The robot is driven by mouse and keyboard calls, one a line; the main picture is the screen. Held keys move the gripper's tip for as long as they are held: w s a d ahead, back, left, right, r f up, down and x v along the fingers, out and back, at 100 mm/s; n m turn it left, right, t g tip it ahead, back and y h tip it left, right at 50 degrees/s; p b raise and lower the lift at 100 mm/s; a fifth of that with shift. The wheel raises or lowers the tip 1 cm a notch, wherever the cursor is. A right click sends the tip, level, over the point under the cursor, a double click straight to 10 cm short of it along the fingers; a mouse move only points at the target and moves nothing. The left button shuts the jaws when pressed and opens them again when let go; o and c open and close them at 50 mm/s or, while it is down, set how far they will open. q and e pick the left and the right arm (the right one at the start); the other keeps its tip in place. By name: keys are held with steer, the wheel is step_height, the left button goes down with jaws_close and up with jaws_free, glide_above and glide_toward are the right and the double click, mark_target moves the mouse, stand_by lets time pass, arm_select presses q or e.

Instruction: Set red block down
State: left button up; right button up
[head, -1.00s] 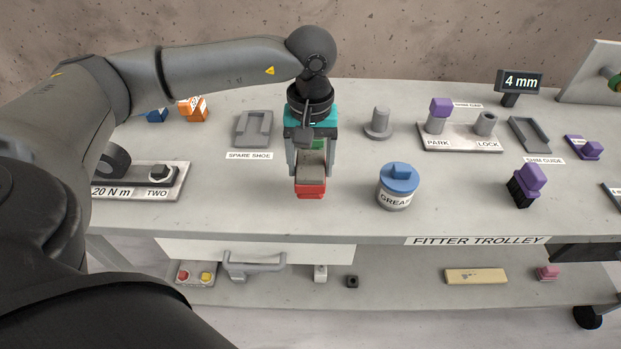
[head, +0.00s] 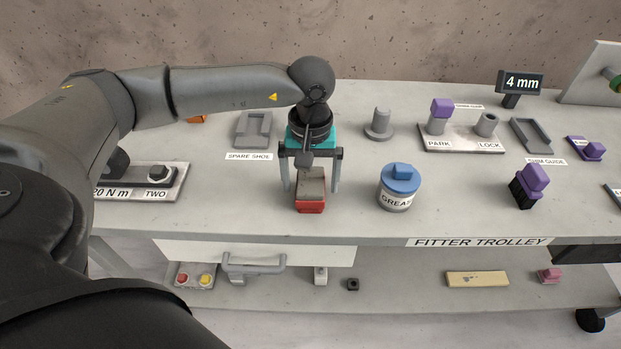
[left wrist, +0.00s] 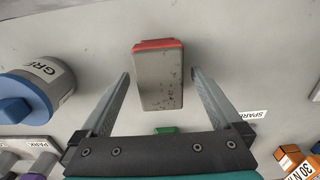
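The red block (head: 311,206) has a worn grey upper face and rests on the trolley top near its front edge, left of the grease tin. In the left wrist view the block (left wrist: 159,76) lies between the spread fingers, with a gap on each side. My left gripper (head: 311,190) is open around the block, its fingers apart from it. It also shows in the left wrist view (left wrist: 160,80). My right gripper is not in view.
A blue-lidded grease tin (head: 399,188) stands close on the right. A grey spare shoe (head: 253,130) lies behind left, and a grey peg (head: 378,125) behind right. The torque plate (head: 177,185) is at left. The top between is clear.

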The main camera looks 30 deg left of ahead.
mark_target(311, 180)
arm_select(q)
steer(key=shift+r, duration=0.1)
steer(key=shift+r, duration=0.2)
step_height(311, 180, up, 12)
steer(key=p, duration=0.1)
steer(key=shift+p, duration=0.4)
